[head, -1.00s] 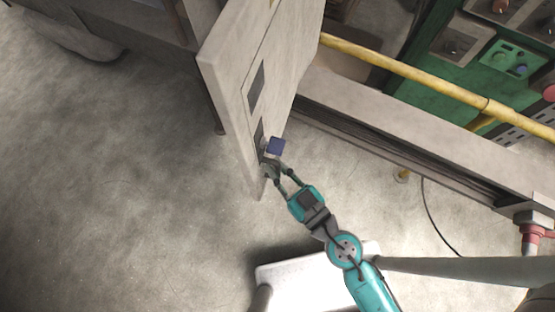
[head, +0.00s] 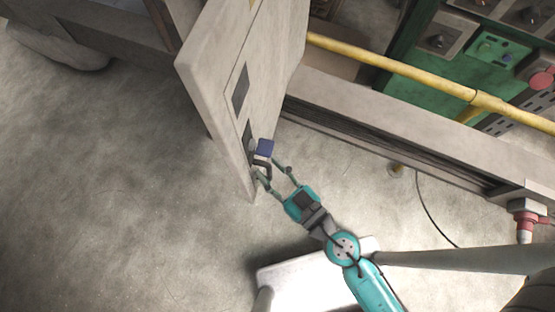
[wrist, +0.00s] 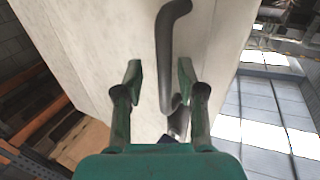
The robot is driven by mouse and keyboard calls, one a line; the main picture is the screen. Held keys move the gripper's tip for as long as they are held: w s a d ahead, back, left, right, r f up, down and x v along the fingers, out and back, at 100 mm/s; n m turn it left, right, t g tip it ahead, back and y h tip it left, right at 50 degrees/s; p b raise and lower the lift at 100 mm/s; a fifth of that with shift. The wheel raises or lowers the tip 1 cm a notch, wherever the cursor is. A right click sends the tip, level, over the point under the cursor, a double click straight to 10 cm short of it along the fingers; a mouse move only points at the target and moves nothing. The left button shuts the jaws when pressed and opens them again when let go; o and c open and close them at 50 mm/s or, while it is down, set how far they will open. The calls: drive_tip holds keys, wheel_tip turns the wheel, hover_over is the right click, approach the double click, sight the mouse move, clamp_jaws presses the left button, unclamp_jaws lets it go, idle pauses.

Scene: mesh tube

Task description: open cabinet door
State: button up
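The pale grey cabinet door (head: 215,75) stands swung well out from the cabinet in the head view. Its flat face fills much of the wrist view (wrist: 90,40). A dark bent bar handle (wrist: 165,65) is on that face. My gripper (head: 266,168) is at the lower part of the door, by the handle. In the wrist view my gripper (wrist: 160,75) has its two fingers spread, with the handle between them. A gap shows left of the handle; the right finger is close to it, and contact cannot be told. A small blue block (head: 265,147) sits beside the handle.
The cabinet's long lower frame (head: 390,120) and a yellow pipe (head: 400,68) run across the right. Green panels (head: 420,85) lie behind them. A black cable (head: 422,205) lies on the floor at right. The concrete floor (head: 110,180) at left is clear.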

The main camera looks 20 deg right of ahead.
drive_tip(key=v, duration=0.7)
drive_tip(key=shift+s, duration=0.2)
drive_tip(key=shift+d, duration=0.15)
idle(0.6)
drive_tip(key=s+d+r+m+g+h, duration=0.1)
drive_tip(key=s+d+m+h, duration=0.4)
drive_tip(key=s+d, duration=0.5)
drive_tip(key=shift+s+h, duration=1.4)
drive_tip(key=shift+s, duration=0.05)
drive_tip(key=shift+r, duration=0.15)
idle(1.8)
